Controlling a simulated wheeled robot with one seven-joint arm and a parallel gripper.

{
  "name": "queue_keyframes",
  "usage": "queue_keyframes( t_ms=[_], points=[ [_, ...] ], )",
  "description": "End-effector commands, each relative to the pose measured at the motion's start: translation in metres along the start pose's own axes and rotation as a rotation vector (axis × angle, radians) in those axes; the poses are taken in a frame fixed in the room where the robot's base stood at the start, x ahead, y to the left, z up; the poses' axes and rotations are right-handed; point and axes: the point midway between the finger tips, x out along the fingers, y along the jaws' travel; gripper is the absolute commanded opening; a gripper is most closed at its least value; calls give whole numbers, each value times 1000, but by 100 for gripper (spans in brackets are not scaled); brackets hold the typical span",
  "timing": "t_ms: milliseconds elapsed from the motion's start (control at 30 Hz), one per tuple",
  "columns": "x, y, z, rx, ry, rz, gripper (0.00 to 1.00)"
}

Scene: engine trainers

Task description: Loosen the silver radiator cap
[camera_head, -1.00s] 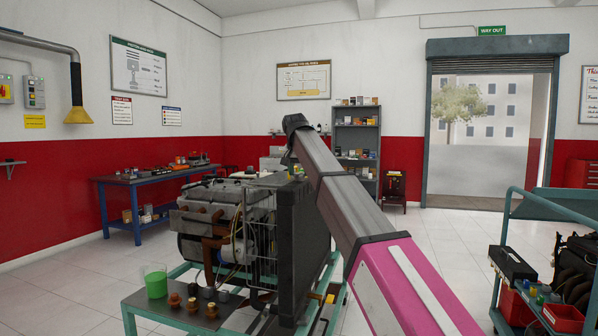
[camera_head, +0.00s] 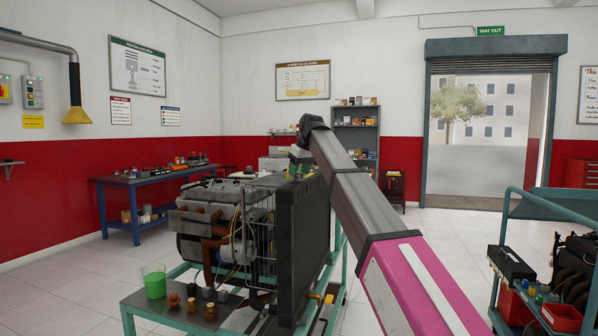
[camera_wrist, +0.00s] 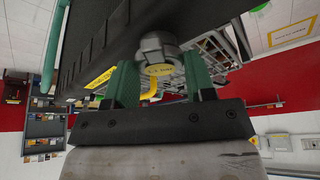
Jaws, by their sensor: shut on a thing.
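The radiator (camera_head: 303,245) is a tall dark panel at the right end of the engine (camera_head: 215,215), on a green stand. My gripper (camera_head: 300,169) is at the top of the radiator in the head view, with the arm reaching in from the lower right. In the wrist view, the silver radiator cap (camera_wrist: 157,47) is a grey, ridged round piece with a yellow label. The green fingers of my gripper (camera_wrist: 161,75) stand on either side of it and are shut on it. The cap is hidden in the head view.
A stand shelf (camera_head: 180,312) holds a green cup (camera_head: 154,282) and several small brown and dark parts. A blue bench (camera_head: 120,182) is at the left wall. A teal trolley (camera_head: 505,225) stands at right.

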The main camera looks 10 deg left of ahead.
Motion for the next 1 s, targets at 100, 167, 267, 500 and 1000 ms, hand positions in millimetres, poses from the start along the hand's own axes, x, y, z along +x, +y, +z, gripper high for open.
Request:
queue_keyframes(
  t_ms=[100, 167, 267, 500, 1000],
  points=[
    [0, 2, -1, -102, 0, -44, 26],
    [0, 2, -1, -153, -1, -65, 26],
    [0, 2, -1, -236, 0, -99, 26],
    [1, 3, -1, -401, -1, -168, 26],
    [1, 3, -1, -551, -1, -229, 26]
  ],
)
